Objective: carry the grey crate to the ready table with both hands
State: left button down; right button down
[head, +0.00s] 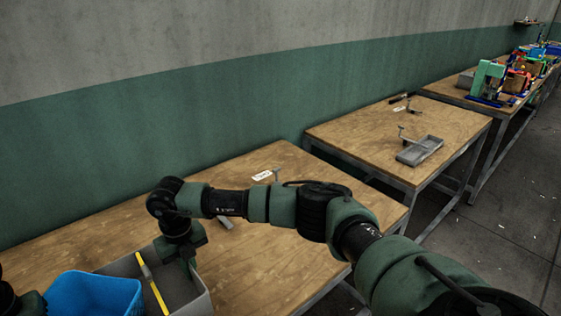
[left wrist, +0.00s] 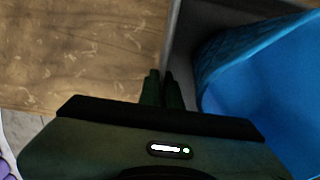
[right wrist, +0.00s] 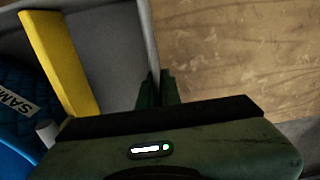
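The grey crate (head: 202,303) stands at the lower left on the nearest wooden table. It holds a blue basket (head: 95,292) and a yellow bar (head: 152,283). My right gripper (head: 188,262) is at the crate's right wall. In the right wrist view its fingers (right wrist: 157,90) are close together with the wall's rim between them. In the left wrist view my left fingers (left wrist: 163,90) are close together on the opposite wall (left wrist: 177,45). Small labels lie on the nearest table (head: 240,270) and the middle table (head: 345,135); I cannot read which is the ready table.
The middle table bears a grey tray (head: 420,150) and a small stand, with bare wood at its left. A farther table holds a green press (head: 487,78) and colourful parts. A gap separates the tables. The wall runs behind them; open floor (head: 500,215) lies at the right.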

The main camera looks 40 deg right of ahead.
aim_at(455, 115)
jog(key=k+l, duration=0.1)
jog(key=l, duration=0.2)
jog(key=k+l, duration=0.1)
jog(key=l, duration=1.05)
jog(key=k+l, duration=0.15)
jog(key=l, duration=1)
jog(key=k+l, duration=0.1)
jog(key=l, duration=5.85)
jog(key=i+l, duration=0.1)
jog(key=l, duration=0.3)
jog(key=i+l, duration=0.1)
jog(key=l, duration=0.3)
jog(key=i+l, duration=0.15)
jog(key=l, duration=0.25)
jog(key=i+l, duration=0.1)
jog(key=l, duration=0.3)
jog(key=i+l, duration=0.1)
jog(key=l, duration=0.3)
